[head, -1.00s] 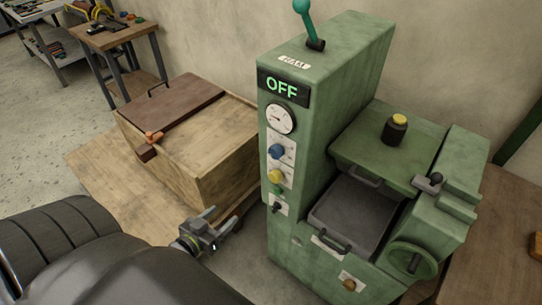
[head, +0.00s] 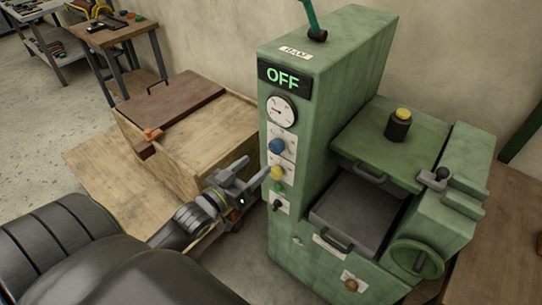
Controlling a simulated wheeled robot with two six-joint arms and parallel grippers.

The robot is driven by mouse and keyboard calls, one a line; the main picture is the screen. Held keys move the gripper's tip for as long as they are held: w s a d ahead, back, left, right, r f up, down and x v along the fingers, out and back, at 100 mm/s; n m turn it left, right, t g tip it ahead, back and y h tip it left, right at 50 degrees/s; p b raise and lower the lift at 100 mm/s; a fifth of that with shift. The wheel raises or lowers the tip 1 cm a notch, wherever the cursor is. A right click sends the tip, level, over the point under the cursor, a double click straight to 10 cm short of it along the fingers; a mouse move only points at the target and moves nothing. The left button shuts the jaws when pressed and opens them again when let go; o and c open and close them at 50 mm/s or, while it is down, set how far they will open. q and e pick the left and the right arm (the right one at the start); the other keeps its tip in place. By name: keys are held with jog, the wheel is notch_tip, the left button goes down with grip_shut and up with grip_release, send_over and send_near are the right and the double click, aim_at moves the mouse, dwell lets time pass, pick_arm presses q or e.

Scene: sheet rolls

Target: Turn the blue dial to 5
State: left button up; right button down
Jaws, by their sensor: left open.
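The blue dial (head: 277,146) sits on a pale plate on the narrow front face of the green machine (head: 335,75), below a round white gauge. Its number marks are too small to read. My left gripper (head: 256,171) is open and empty, just left of the panel and a little below the blue dial. Its fingers point toward the panel, near the yellow dial (head: 277,173). I cannot tell whether a fingertip touches the machine. My right gripper is not in view.
The machine shows a lit "OFF" display (head: 283,76) and a small black switch (head: 278,205) low on the panel. A wooden crate (head: 195,160) stands left of the machine, behind my left arm. A drawer-like tray (head: 352,212) is at the machine's front.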

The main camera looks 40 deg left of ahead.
aim_at(273, 150)
pick_arm(q)
jog(key=w, duration=0.5)
jog(key=w+b, duration=0.1)
jog(key=w, duration=0.2)
jog(key=shift+d, duration=0.3)
jog(key=c, duration=1)
